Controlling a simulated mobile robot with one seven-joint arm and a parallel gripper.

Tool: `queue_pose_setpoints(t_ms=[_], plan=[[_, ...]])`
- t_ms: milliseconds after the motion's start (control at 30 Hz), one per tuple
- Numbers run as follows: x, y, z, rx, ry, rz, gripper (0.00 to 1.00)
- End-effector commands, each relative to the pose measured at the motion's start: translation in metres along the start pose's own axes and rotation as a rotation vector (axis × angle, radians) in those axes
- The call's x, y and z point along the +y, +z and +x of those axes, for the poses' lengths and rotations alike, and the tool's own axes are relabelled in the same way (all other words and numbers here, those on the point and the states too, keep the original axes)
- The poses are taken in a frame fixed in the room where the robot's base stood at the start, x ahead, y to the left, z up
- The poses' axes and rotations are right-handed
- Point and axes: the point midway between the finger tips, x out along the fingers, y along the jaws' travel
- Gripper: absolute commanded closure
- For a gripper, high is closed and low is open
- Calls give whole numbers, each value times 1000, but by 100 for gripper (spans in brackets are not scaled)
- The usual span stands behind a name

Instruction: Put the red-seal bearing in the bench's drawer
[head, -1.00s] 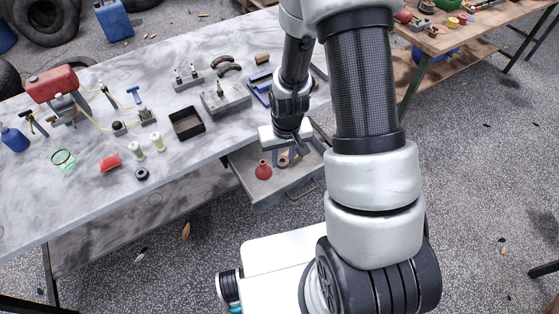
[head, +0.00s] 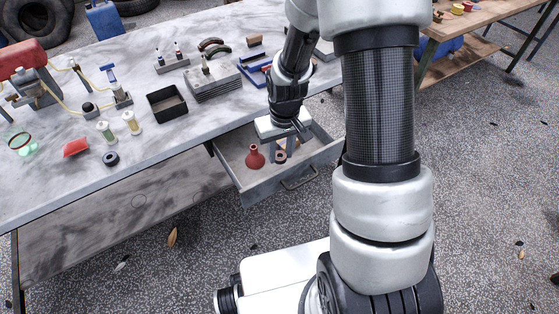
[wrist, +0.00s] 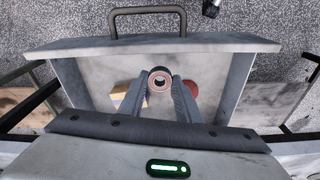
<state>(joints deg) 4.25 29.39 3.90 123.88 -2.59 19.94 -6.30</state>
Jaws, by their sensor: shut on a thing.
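The red-seal bearing (wrist: 160,79) is a small ring with a reddish face around a dark bore. My gripper (wrist: 161,84) is shut on it, with one finger on each side, in the wrist view. In the head view my gripper (head: 285,148) points down inside the outline of the open drawer (head: 245,192), and the bearing (head: 281,157) shows at its fingertips. I cannot tell whether the bearing touches the drawer floor. The drawer (wrist: 215,68) is pulled out from the bench (head: 190,140), its handle at the front.
In the drawer are a red funnel (head: 254,158), close beside my gripper, and a yellowish block (wrist: 121,94), partly hidden by a finger. On the bench stand a black tray (head: 167,104), a dark ring (head: 111,158) and spools. Bare drawer floor shows around the bearing.

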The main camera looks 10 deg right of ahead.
Motion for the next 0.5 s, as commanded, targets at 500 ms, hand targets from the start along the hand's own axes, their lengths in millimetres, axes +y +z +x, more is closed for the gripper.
queue_pose_setpoints(t_ms=[500], plan=[[0,4,36,1,0,0,93]])
